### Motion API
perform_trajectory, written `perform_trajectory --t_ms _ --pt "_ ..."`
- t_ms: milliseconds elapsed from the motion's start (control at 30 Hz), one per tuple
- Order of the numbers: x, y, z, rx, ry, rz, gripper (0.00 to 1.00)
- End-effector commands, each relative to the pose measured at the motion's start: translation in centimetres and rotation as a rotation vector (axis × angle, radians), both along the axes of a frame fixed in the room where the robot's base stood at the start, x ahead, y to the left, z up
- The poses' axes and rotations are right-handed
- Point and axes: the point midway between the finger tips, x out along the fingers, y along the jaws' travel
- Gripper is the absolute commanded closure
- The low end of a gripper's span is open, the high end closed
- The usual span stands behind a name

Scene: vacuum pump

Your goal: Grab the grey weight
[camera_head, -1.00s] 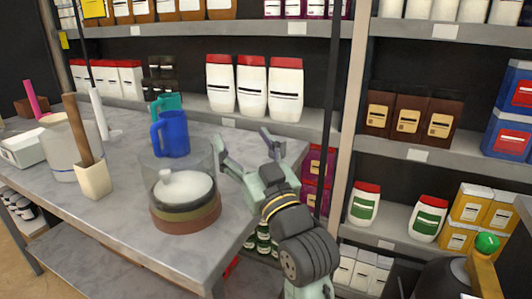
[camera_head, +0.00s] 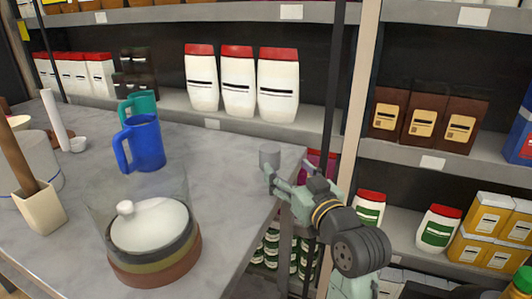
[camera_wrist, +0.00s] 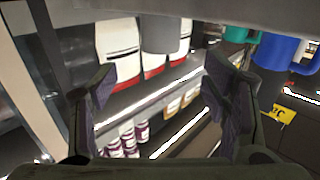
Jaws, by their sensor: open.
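The grey weight (camera_head: 269,155) is a small plain cylinder by the right edge of the grey table (camera_head: 225,150). My gripper (camera_head: 288,178) is just right of it and low at the table edge, and one finger overlaps the weight's lower part in the head view. In the wrist view the weight (camera_wrist: 160,35) appears at the top middle, above the gap between my open, empty fingers (camera_wrist: 160,88). Whether a finger touches it, I cannot tell.
A blue mug (camera_head: 146,142), a teal mug (camera_head: 138,105) and a clear vacuum chamber (camera_head: 150,225) with a white lid stand left on the table. Shelves with white red-capped containers (camera_head: 238,85) are behind. The table between the mugs and weight is clear.

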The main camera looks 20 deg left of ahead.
Motion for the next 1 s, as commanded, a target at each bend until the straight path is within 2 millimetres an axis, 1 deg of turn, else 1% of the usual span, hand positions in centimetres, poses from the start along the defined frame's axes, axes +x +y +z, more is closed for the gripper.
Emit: perform_trajectory --t_ms 33,133,233,433,600,700,800,1000 --pt "0.6 0.7 0.2 -0.001 0.002 0.004 0.32" --pt "1.8 1.9 0.2 -0.001 0.002 0.003 0.32" --pt "2.7 2.6 0.1 -0.001 0.002 0.002 0.32" --pt "3.8 3.8 0.2 -0.001 0.001 0.002 0.32" --pt "5.7 5.6 0.1 -0.001 0.002 0.003 0.32" --pt "6.6 6.3 0.0 -0.001 0.001 0.001 0.32" --pt "6.9 6.6 -0.1 -0.001 -0.001 0.001 0.32" --pt "7.0 6.7 -0.1 0.0 -0.001 0.0 0.32"
